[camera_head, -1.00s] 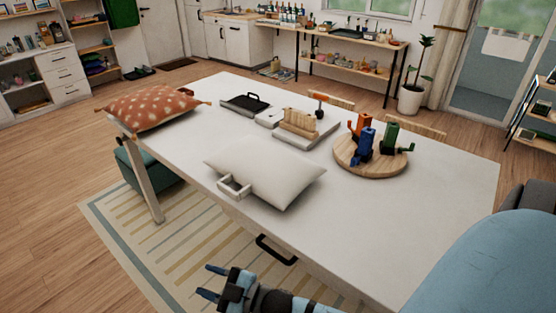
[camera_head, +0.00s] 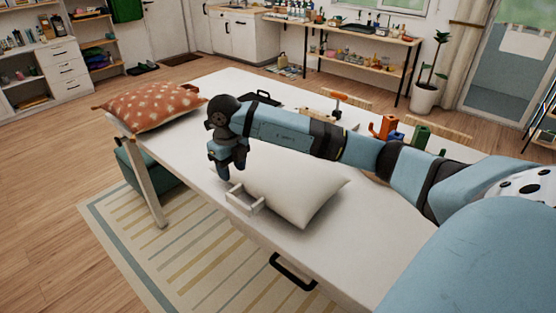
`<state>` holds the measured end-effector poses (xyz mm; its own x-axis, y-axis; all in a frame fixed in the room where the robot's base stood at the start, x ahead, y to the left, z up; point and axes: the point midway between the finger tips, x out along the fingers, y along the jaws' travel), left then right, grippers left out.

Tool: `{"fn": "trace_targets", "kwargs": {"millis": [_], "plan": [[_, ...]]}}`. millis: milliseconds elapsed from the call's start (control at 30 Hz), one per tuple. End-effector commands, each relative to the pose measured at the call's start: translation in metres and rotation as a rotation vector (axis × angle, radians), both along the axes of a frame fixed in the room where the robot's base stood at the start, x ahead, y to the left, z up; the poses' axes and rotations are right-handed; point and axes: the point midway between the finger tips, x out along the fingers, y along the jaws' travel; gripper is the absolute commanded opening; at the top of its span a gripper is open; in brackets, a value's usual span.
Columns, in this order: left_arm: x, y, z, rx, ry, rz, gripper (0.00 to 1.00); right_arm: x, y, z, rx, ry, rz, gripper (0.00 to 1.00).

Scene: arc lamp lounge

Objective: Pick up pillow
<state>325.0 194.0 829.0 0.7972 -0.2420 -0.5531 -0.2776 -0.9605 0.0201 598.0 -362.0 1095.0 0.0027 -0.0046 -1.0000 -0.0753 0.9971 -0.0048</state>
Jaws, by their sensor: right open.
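A white pillow (camera_head: 304,192) lies on the white table (camera_head: 350,262), its left part hidden behind my right gripper and arm. An orange patterned pillow (camera_head: 150,106) with tassels lies at the table's far left corner. My right gripper (camera_head: 232,174) is open and points down at the white pillow's left end, just behind a small white frame-like piece (camera_head: 244,200). I cannot tell whether its fingers touch the pillow. My left gripper is not in view.
A black-handled tray (camera_head: 262,98), an orange figure (camera_head: 383,126) and a green figure (camera_head: 421,135) stand behind my arm, partly hidden. A black handle (camera_head: 293,272) sticks out at the table's front edge. The table's front right is clear.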

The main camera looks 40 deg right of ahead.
Motion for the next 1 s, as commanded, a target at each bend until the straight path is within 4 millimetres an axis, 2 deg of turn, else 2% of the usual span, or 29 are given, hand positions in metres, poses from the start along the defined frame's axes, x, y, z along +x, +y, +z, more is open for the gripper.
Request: {"fn": "trace_targets", "kwargs": {"millis": [300,567,833,1000], "plan": [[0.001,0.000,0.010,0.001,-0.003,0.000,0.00,0.000,0.001,-0.061,0.003,0.005,0.001,0.45],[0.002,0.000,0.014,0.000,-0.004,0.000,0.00,0.001,0.000,-0.081,0.003,0.004,0.002,0.45],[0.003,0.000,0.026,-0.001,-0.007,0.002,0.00,0.009,-0.003,-0.119,0.004,0.004,0.001,0.45],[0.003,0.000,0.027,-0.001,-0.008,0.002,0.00,0.009,-0.003,-0.129,0.005,0.002,0.003,0.45]]}}
